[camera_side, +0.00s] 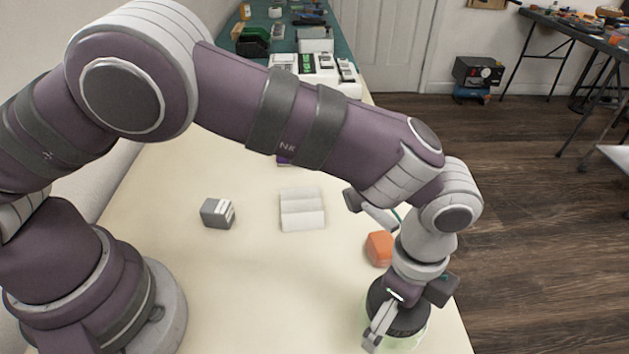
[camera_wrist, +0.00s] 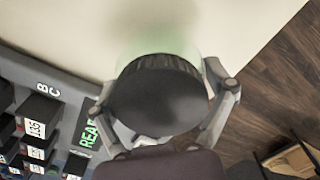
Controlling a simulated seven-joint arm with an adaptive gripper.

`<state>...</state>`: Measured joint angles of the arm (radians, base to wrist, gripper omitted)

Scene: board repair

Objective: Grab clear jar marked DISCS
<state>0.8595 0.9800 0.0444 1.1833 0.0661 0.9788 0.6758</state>
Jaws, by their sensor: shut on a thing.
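A clear, green-tinted jar with a dark lid (camera_side: 408,326) stands at the front right of the cream table. No DISCS marking can be read on it in either view. My gripper (camera_side: 392,318) points down over the jar and is shut on it, with its fingers at the lid's sides. In the wrist view the round black lid (camera_wrist: 158,92) sits between the two fingers of my gripper (camera_wrist: 165,98), one on each side. The lower jar is mostly hidden.
An orange object (camera_side: 380,249) lies just behind the jar. A grey box (camera_side: 217,212) and an open white booklet (camera_side: 302,209) lie further left. The wrist view shows a grey lettered rack (camera_wrist: 60,92) with black labelled blocks close by. The table's right edge is near.

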